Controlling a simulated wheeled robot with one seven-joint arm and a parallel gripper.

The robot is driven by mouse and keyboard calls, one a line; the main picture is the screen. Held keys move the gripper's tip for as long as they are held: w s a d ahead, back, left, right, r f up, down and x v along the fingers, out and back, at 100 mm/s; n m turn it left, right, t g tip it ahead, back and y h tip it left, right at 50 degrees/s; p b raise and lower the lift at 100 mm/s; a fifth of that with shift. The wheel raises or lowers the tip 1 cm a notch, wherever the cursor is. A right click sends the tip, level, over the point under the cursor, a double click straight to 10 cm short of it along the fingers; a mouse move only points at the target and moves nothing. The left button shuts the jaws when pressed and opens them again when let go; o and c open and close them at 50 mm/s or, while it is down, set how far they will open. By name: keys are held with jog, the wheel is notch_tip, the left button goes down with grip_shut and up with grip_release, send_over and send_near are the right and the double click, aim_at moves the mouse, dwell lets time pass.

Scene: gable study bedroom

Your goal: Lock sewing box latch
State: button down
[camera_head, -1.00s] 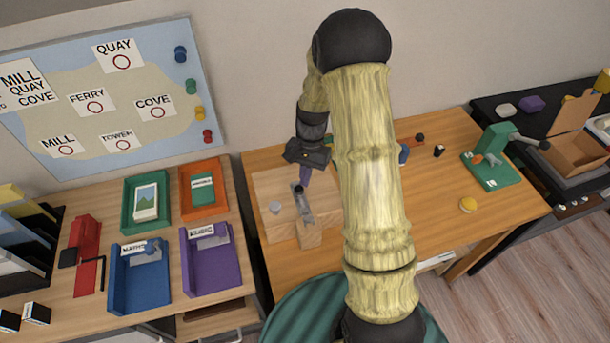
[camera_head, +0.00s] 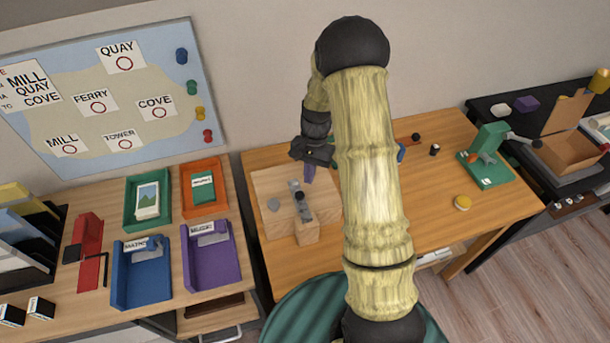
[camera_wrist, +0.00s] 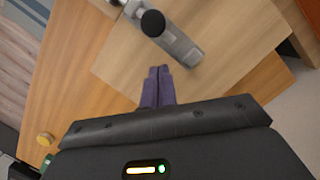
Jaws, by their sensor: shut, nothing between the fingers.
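The sewing box appears as a pale wooden box (camera_head: 265,186) on the desk. A grey metal latch (camera_head: 306,214) with a black round knob (camera_head: 299,197) lies on its top. In the wrist view the knob (camera_wrist: 153,23) stands over the latch's grey plate (camera_wrist: 181,46). My gripper (camera_head: 309,178) is just behind the knob in the head view, above the box. Its purple fingers (camera_wrist: 158,72) are shut with nothing between them and are apart from the knob in the wrist view. I cannot tell whether the latch is locked.
A green device (camera_head: 489,155) and a yellow round object (camera_head: 462,202) are on the desk's right side. Blue (camera_head: 143,278) and purple (camera_head: 211,262) trays stand on the left desk. A green chair (camera_head: 300,315) is in front.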

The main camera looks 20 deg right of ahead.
jog(key=shift+w+d+r, duration=0.5)
jog(key=shift+w+r, duration=0.25)
jog(key=shift+w, duration=0.05)
jog(key=b+v, duration=0.1)
jog(key=v, duration=0.7)
jog(key=shift+s+r, duration=0.2)
jog(key=s+a+r+n+t, duration=0.1)
jog(key=s+r+n, duration=0.1)
jog(key=s, duration=0.4)
jog(key=s+a+r+n+t+h+p, duration=0.1)
jog(key=s+a+r+n+t, duration=0.1)
jog(key=s, duration=0.4)
jog(key=s+a+r+n+t, duration=0.1)
jog(key=s+a+n, duration=0.1)
jog(key=s, duration=0.4)
jog(key=shift+s+a+r+n+t+h+p, duration=0.15)
jog(key=shift+s+r+n+t+h+p, duration=0.2)
jog(key=shift+n, duration=0.45)
